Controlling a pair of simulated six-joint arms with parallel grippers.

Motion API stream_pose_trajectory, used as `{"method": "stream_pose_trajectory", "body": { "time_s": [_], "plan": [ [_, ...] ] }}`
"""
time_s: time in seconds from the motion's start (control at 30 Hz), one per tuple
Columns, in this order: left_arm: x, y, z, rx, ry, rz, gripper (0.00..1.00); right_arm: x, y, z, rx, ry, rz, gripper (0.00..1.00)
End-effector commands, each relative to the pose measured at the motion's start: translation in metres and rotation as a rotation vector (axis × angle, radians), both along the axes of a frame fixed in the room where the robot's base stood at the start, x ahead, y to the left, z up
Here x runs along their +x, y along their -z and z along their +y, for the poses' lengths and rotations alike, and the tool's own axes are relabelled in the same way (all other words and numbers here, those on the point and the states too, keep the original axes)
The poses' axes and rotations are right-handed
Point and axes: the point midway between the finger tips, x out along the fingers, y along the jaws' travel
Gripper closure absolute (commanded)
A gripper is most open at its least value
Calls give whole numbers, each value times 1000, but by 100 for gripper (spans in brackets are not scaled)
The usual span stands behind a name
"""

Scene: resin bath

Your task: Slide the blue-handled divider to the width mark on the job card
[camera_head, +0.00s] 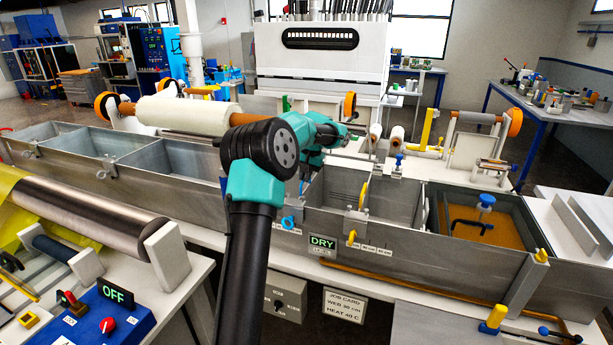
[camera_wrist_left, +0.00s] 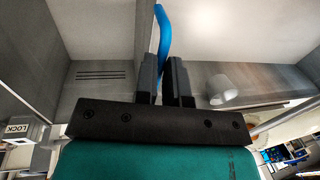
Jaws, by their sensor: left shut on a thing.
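My left arm (camera_head: 262,165) reaches up from the bottom centre over the trough. In the left wrist view my left gripper (camera_wrist_left: 166,75) is shut on the blue handle (camera_wrist_left: 163,35) of the divider. The handle rises from between the dark fingers. In the head view my wrist hides most of that handle and the divider. A blue knob (camera_head: 288,222) shows on the trough's front wall. The job card (camera_head: 345,306) hangs below and reads a web width, apparently 30 cm, and HEAT 40 C. Small width labels (camera_head: 376,248) sit on the front wall. My right gripper is not seen.
A yellow-handled divider (camera_head: 363,197) stands right of my wrist. An amber resin bath (camera_head: 480,232) lies further right. A DRY sign (camera_head: 322,244) is on the front wall. A steel roller (camera_head: 85,215) and OFF panel (camera_head: 115,294) are at left. Trough compartments (camera_head: 115,143) at left look empty.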

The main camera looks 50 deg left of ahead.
Motion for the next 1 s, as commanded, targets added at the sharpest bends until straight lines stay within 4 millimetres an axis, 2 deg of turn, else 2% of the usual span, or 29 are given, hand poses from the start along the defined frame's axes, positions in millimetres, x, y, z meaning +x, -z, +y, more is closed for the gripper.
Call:
{"method": "stream_pose_trajectory", "body": {
  "time_s": [0.23, 0.57, 0.6, 0.83, 1.0],
  "plan": [
    [-18, 0, 37, 6, -4, 2, 100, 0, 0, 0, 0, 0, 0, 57],
    [-21, -1, 42, 5, 0, 1, 100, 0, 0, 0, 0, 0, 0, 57],
    [-21, -1, 42, 5, 0, 1, 87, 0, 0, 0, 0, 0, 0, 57],
    [-21, -1, 41, 4, 0, 2, 65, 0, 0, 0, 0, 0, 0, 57],
    [-21, 0, 42, 4, -1, 2, 64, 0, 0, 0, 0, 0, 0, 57]
  ]
}}
